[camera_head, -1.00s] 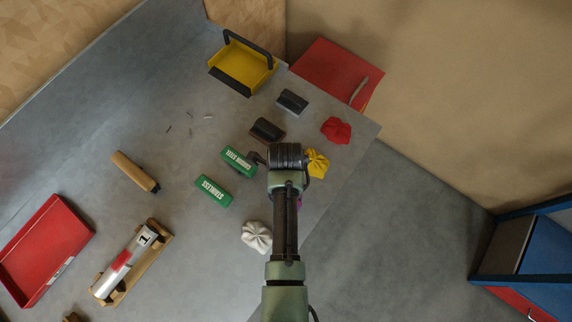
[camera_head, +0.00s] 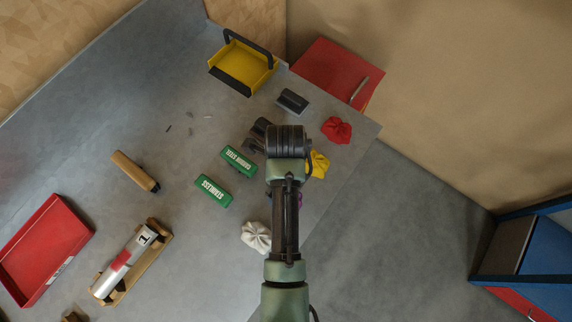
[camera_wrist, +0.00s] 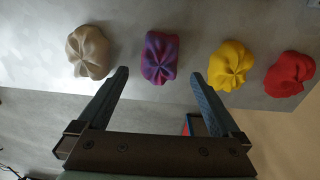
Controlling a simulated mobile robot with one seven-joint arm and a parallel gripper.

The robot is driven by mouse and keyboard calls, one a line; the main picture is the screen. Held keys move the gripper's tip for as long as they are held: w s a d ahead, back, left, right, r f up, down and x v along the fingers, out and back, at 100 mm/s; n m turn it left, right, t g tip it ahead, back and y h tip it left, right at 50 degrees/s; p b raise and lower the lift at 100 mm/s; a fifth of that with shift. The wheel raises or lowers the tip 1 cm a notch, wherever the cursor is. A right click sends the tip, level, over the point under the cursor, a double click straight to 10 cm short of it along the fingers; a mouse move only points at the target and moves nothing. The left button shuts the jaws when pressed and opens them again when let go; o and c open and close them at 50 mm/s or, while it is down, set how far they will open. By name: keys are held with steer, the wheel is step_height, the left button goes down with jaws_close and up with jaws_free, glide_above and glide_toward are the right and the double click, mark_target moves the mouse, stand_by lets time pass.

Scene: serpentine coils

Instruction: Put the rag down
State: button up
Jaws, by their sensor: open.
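Several crumpled rags lie in a row on the grey bench. The purple rag (camera_wrist: 160,57) sits just beyond and between my fingertips in the wrist view. In the head view only a sliver of it (camera_head: 299,199) shows beside my arm. The white rag (camera_wrist: 90,52) is left of it; the yellow rag (camera_wrist: 230,65) and red rag (camera_wrist: 290,74) are to its right. The head view also shows the white (camera_head: 256,236), yellow (camera_head: 319,165) and red (camera_head: 337,130) rags. My gripper (camera_wrist: 160,75) is open, with nothing between its fingers.
Green boxes (camera_head: 239,160) (camera_head: 214,190) and dark blocks lie left of my arm. A yellow tray (camera_head: 243,66) stands at the back. A red tray (camera_head: 45,250) and a cylinder in a wooden cradle (camera_head: 125,264) are at left. The bench edge runs close right of the rags.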

steer(key=w+r+n+t, duration=0.4)
steer(key=w+r+t, duration=0.15)
steer(key=r, duration=0.65)
steer(key=w+r+n+t, duration=0.4)
steer(key=w+r, duration=0.3)
steer(key=r, duration=0.6)
steer(key=w+r+n+t, duration=0.5)
steer(key=w+r, duration=0.1)
steer(key=r, duration=0.6)
step_height(320, 180, up, 16)
steer(key=s+n+t, duration=0.2)
steer(key=n+t, duration=0.3)
steer(key=t, duration=0.1)
steer(key=s+r+n+t, duration=0.3)
steer(key=s+r, duration=0.3)
steer(key=r, duration=0.3)
steer(key=s+r+n+t, duration=0.4)
steer(key=s+r, duration=0.3)
steer(key=r, duration=0.2)
steer(key=shift+d+r, duration=0.2)
steer(key=shift+r, duration=0.05)
